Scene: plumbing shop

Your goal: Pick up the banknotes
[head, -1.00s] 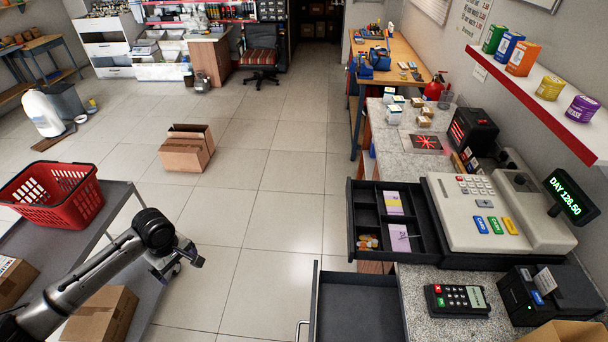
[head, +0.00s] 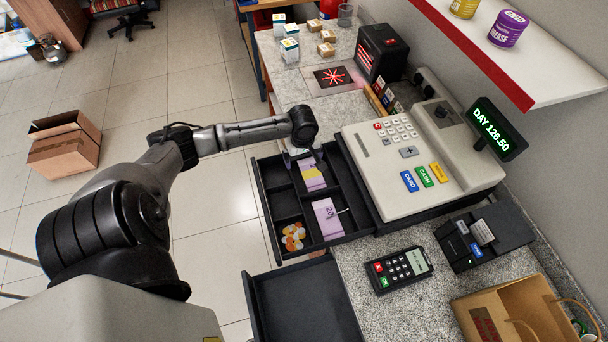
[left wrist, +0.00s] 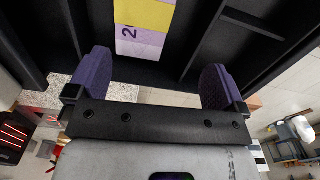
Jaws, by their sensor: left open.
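The open till drawer (head: 372,226) holds two purple stacks of banknotes in separate compartments. The far stack (head: 314,184) has a yellow band. The near stack (head: 325,212) lies flat under a thin pale bar. My left gripper (left wrist: 155,82) is open, with purple finger pads wide apart and nothing between them. It is at the far end of the drawer, close to the banded stack, which shows beyond the fingers in the left wrist view (left wrist: 142,40). In the head view my wrist partly hides the gripper. My right gripper is not in view.
Coins (head: 293,236) lie in a compartment beside the near notes. The cash register (head: 420,165) stands right of the drawer. A card terminal (head: 399,269) is on the counter nearer me. A second, empty drawer (head: 303,305) is open below. Small boxes (head: 289,50) stand farther back.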

